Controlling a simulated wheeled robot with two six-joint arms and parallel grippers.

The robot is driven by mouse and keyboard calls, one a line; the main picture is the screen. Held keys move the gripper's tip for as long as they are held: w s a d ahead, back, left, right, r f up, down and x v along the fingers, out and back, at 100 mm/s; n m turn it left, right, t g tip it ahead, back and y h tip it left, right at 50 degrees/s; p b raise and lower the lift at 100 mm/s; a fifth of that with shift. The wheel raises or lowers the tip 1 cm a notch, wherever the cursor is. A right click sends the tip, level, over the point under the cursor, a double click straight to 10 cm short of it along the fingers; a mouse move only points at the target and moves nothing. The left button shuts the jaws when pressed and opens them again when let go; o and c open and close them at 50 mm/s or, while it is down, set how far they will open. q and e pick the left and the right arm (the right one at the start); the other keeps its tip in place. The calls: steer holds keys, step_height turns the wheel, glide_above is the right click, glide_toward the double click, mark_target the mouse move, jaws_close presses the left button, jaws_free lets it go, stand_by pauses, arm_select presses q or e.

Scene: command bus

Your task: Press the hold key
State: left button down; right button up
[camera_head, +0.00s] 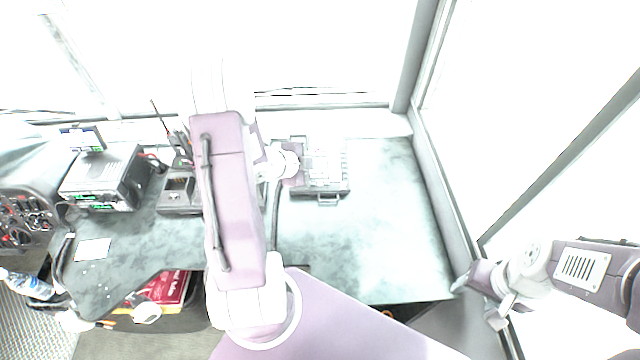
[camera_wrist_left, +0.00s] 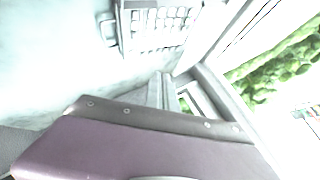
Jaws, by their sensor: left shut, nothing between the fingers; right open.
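A pale desk console with rows of keys (camera_head: 335,183) stands on the desk right of my left arm. It has a handle at its front. Its keys also show at the top of the left wrist view (camera_wrist_left: 160,20). The labels are too small to read, so I cannot tell which one is the hold key. My left gripper (camera_head: 303,173) is shut and empty over the left part of the console in the head view; contact cannot be made out. My right gripper (camera_head: 478,303) is open and empty, low at the right, beyond the desk's right front corner.
A radio unit (camera_head: 103,180) and a small screen (camera_head: 82,139) stand at the left. A dark cradle (camera_head: 178,192) with a handset stands nearer my arm. The desk right of the console (camera_head: 390,220) is bare. A window wall (camera_head: 440,190) bounds the right side.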

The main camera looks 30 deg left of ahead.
mark_target(318, 188)
arm_select(q)
steer(key=f+b, duration=0.4)
steer(key=f, duration=0.1)
steer(key=w+f+b, duration=0.1)
steer(key=f+b, duration=0.2)
steer(key=shift+a+f, duration=0.25)
steer(key=shift+a, duration=0.05)
stand_by(1.6)
steer(key=shift+w+f+b, duration=0.1)
steer(key=shift+f+b, duration=0.2)
steer(key=shift+f, duration=0.1)
steer(key=shift+f, duration=0.3)
stand_by(0.4)
steer(key=shift+r, duration=0.15)
steer(key=shift+r+p, duration=0.4)
steer(key=shift+r, duration=0.2)
